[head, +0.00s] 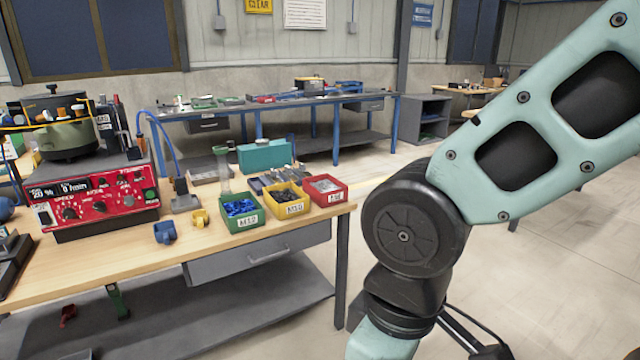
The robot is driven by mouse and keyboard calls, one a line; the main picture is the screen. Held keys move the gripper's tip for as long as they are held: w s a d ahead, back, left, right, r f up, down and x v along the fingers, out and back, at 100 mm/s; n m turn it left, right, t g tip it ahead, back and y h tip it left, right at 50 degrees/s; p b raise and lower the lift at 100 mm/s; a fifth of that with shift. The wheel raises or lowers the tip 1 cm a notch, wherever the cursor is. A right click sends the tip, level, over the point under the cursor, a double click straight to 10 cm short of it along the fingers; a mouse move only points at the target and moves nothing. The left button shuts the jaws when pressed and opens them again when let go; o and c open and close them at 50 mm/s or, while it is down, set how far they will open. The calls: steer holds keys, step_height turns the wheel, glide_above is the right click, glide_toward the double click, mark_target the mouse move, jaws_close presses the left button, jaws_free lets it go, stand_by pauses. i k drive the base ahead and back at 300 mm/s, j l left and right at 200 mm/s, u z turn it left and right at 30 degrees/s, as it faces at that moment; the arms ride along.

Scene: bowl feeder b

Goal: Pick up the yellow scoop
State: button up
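A small yellow object that looks like the yellow scoop (200,218) sits on the wooden workbench (100,262), between a blue scoop-like piece (165,232) and the green bin (240,222). It is small in the picture, so its handle and opening are hard to make out. My arm fills the right side of the head view and runs down past the bottom edge. My gripper is not in view, so I cannot see its fingers.
Yellow (286,208) and red (325,198) bins of small parts stand right of the green one. A red control box (95,200) carrying a dark bowl (66,140) stands at left. A grey lamp-like stand (184,203) is behind the scoop. The bench front is clear.

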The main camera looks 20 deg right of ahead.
mark_target(200, 221)
steer(key=z, duration=11.45)
